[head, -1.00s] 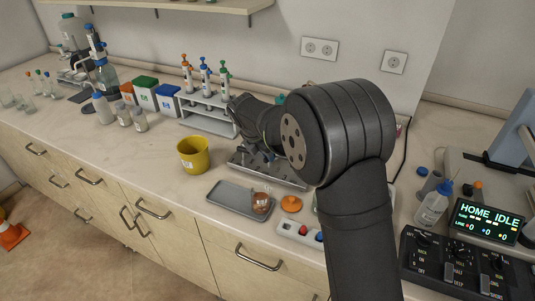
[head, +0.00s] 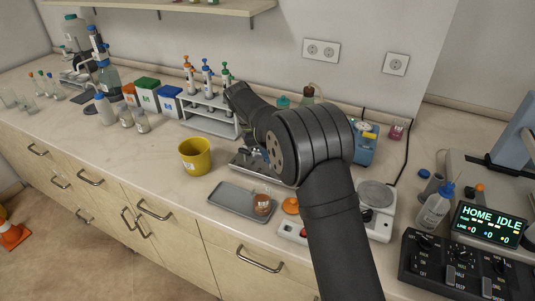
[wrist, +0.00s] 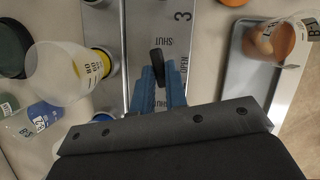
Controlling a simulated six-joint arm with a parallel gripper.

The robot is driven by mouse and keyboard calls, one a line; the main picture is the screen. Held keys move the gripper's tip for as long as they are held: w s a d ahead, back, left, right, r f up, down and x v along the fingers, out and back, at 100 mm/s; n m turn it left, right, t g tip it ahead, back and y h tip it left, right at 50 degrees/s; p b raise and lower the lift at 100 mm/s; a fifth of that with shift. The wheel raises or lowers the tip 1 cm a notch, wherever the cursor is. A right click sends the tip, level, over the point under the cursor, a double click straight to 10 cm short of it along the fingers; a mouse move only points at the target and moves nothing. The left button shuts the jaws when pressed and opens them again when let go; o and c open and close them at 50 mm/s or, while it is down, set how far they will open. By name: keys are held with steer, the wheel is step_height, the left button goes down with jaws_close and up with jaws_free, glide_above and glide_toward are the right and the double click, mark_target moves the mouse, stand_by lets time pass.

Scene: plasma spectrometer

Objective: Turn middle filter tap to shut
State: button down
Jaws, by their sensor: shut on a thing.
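The handle points nearly straight up the picture, tilted slightly. Its lower part and its own number are hidden by the fingers. In the head view the manifold (head: 238,162) shows only in part, with my arm in front of its right side and most of the taps.
A clear funnel cup (wrist: 55,72) stands close left of my fingers. A grey tray (head: 232,202) with an amber-filled beaker (head: 263,205) lies in front. A yellow bucket (head: 195,156) and a pipette rack (head: 210,122) stand left and behind. The counter at front left is clear.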

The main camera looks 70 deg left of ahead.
steer(key=shift+w+a+m+g+h, duration=0.15)
steer(key=shift+m+g+h, duration=0.3)
steer(key=shift+m, duration=1.05)
steer(key=c, duration=1.4)
jaws_free()
steer(key=shift+c, duration=0.2)
steer(key=shift+r, duration=0.1)
steer(key=v, duration=0.7)
steer(key=shift+a, duration=0.1)
